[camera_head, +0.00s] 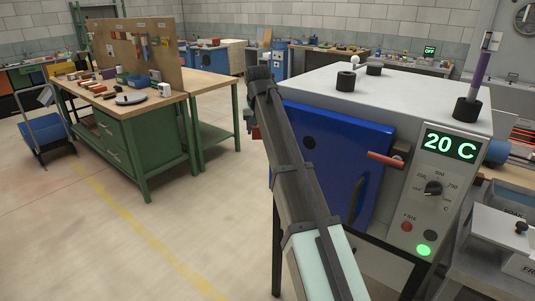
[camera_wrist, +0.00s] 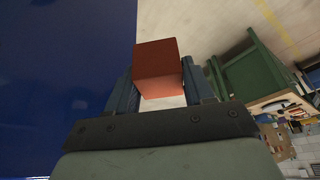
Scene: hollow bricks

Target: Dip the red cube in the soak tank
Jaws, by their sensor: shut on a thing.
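The red cube (camera_wrist: 157,62) is between the two fingers of my gripper (camera_wrist: 160,85) in the wrist view, and the gripper is shut on it. In the head view my gripper (camera_head: 251,118) is at the far end of my arm, in front of the left side of a furnace; a small reddish bit of the cube (camera_head: 255,132) shows there. My gripper is far to the left of this bin.
A lidded white box (camera_head: 500,232) stands in front of the soak bin. A green workbench (camera_head: 130,135) stands left; the floor between is clear.

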